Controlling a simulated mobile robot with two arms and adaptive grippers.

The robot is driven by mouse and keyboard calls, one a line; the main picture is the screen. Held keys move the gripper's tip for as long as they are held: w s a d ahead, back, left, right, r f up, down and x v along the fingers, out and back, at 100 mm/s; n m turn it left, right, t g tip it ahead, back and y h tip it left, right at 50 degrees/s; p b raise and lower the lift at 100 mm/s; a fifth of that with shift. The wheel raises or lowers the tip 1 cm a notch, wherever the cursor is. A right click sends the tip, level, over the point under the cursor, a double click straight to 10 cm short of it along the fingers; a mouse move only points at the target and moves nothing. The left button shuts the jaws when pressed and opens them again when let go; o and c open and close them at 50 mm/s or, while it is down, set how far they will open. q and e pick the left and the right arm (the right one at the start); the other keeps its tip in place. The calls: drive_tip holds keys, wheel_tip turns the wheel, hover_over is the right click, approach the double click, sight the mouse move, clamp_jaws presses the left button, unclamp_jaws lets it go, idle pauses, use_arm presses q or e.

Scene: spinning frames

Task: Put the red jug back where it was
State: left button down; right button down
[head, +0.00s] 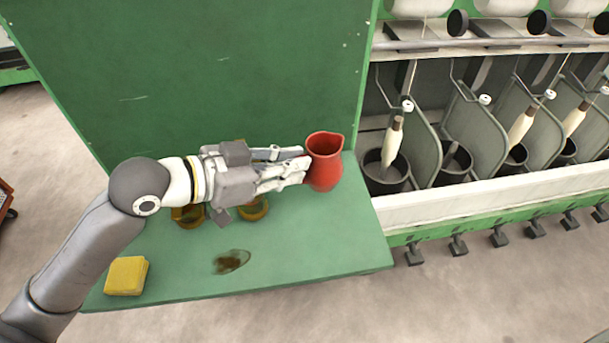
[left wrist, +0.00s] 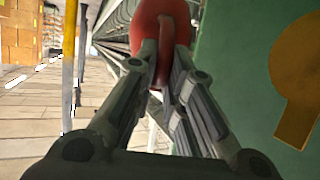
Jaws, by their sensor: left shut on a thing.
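The red jug (head: 325,165) is upright over the right end of the green shelf (head: 330,255), close to the spinning frame. I cannot tell whether its base touches the shelf. My left gripper (head: 304,164) reaches it from the left and is shut on its handle side. In the left wrist view the fingers (left wrist: 160,75) close around the red handle, and the jug (left wrist: 150,20) shows beyond them, cut off by the top edge. My right gripper is not in view.
A yellow block (head: 126,276) lies at the shelf's front left. A dark stain (head: 231,262) marks the shelf's middle. Two yellow-brown round things (head: 188,216) are partly hidden by my left gripper. A green panel (head: 220,70) rises behind. Spindles and bobbins (head: 393,140) stand right.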

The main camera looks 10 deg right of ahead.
sight(305, 181)
use_arm(q)
drive_tip(key=shift+w+d+f, duration=0.3)
drive_tip(key=shift+d+f, duration=0.2)
drive_tip(key=shift+f, duration=0.1)
drive_tip(key=shift+w+d+f, duration=0.25)
drive_tip(key=shift+d+f, duration=0.2)
drive_tip(key=shift+f, duration=0.15)
drive_tip(key=shift+w+d+f+p, duration=0.2)
drive_tip(key=shift+d+f, duration=0.05)
drive_tip(key=shift+f, duration=0.15)
drive_tip(key=shift+w+d+f+p, duration=0.2)
drive_tip(key=shift+f, duration=0.2)
wheel_tip(305, 181, down, 3)
drive_tip(key=shift+d+r+p, duration=0.1)
drive_tip(key=shift+p, duration=0.6)
drive_tip(key=shift+f, duration=0.2)
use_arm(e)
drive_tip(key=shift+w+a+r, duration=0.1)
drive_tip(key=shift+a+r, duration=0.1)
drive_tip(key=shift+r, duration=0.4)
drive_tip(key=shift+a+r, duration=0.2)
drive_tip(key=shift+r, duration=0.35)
use_arm(q)
drive_tip(key=shift+f, duration=0.2)
drive_tip(key=c, duration=1.5)
unclamp_jaws()
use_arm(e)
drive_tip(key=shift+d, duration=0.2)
